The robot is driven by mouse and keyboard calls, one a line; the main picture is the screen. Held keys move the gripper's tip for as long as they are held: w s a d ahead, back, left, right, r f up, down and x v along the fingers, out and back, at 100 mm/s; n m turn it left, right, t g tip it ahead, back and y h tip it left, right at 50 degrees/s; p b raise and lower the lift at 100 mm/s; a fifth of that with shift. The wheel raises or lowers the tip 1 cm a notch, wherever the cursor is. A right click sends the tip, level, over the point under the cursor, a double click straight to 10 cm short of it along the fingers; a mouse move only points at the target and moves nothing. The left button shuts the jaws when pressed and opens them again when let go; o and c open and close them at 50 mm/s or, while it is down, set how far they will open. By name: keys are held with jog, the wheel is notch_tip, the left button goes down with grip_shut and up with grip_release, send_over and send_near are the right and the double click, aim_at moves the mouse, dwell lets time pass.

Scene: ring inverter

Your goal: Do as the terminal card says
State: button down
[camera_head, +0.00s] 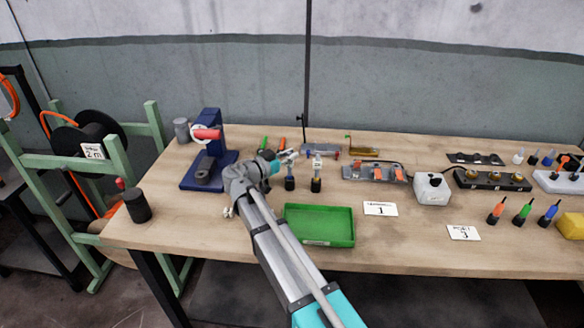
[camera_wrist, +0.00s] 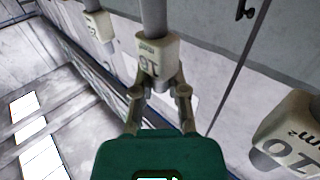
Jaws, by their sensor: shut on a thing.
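My gripper (camera_wrist: 159,90) is shut on a cream block with a printed size label (camera_wrist: 157,52) on a grey shaft; the number is hard to read. In the head view my gripper (camera_head: 286,157) is at the back of the bench, by a dark-bottomed upright piece (camera_head: 290,183). A similar piece with a white label (camera_head: 316,168) stands just to its right. Other labelled blocks show in the wrist view at left (camera_wrist: 99,26) and right (camera_wrist: 288,135). A card marked 1 (camera_head: 380,208) and a card marked 3 (camera_head: 463,232) lie on the bench; their small text is unreadable.
A blue press (camera_head: 204,176) with a red handle stands left of my gripper. A green tray (camera_head: 320,238) lies at the front beside my arm. A grey terminal strip (camera_head: 362,173), a white box (camera_head: 432,188) and a dark block (camera_head: 490,180) stand right. A cable reel (camera_head: 88,137) is off the bench.

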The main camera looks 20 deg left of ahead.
jog(key=shift+r, duration=0.1)
jog(key=shift+r+p, duration=0.9)
jog(key=shift+p, duration=0.1)
jog(key=s+d+r+p, duration=0.2)
jog(key=s+r+p, duration=0.9)
jog(key=s, duration=0.2)
jog(key=shift+s+d, duration=0.3)
jog(key=shift+s, duration=0.1)
jog(key=shift+s, duration=0.1)
